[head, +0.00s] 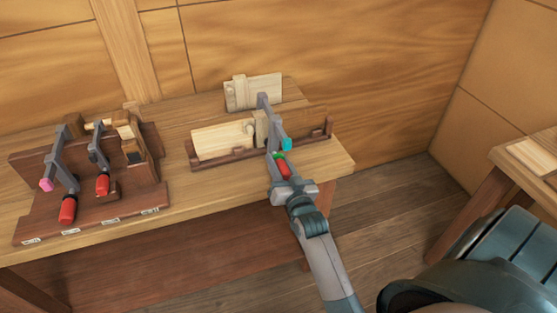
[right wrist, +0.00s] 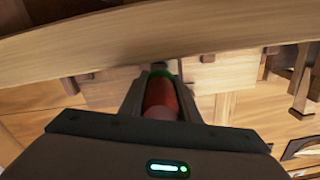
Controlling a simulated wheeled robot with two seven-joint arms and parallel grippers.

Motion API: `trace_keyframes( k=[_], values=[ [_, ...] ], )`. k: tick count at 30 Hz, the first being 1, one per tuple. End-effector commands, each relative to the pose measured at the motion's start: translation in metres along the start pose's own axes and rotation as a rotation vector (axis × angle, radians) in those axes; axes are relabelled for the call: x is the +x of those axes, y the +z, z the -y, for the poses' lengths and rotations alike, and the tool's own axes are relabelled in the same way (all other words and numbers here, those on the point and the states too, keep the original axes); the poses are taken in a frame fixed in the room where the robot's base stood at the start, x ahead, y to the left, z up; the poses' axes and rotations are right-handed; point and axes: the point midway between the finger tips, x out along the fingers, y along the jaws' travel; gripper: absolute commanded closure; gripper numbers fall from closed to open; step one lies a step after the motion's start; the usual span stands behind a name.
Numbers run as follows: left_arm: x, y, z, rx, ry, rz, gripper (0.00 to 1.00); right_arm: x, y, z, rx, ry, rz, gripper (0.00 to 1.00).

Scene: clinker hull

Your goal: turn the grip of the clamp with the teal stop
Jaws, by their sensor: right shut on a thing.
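The clamp with the teal stop (head: 286,144) is a grey bar clamp standing across the wooden work at the right part of the bench. Its red grip (head: 284,170) points down toward the front edge and has a green band at its upper end. My right gripper (head: 281,163) is shut on this red grip. In the right wrist view the red grip (right wrist: 161,97) lies between the two fingers, with the green end farthest away. The clamp's bar is out of clear sight there. My left gripper is not in view.
A dark brown rack (head: 90,215) at the bench's left holds a clamp with a pink stop (head: 46,184) and another red-gripped clamp (head: 102,185). A pale board (head: 222,140) lies in a brown cradle (head: 200,166). Another table (head: 500,180) stands at the right.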

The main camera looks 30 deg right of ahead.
Motion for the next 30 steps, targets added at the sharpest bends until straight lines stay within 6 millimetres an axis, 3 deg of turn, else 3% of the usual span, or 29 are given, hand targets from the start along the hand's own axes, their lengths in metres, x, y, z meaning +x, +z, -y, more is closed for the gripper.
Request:
trace_keyframes(
  k=[15,16,18,30],
  values=[
    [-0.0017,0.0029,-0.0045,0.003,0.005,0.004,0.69,0.0004,-0.0006,-0.0001,0.035,-0.001,-0.001,0.93],
    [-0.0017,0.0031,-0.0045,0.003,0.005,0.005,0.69,0.0004,-0.0006,-0.0001,0.035,-0.001,-0.001,0.64],
    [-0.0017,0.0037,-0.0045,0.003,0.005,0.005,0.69,0.0003,-0.0006,-0.0001,0.035,-0.001,-0.001,0.52],
    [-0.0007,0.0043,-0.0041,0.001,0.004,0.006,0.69,-0.0030,0.0004,-0.0002,0.034,-0.001,0.000,0.52]
  ],
)
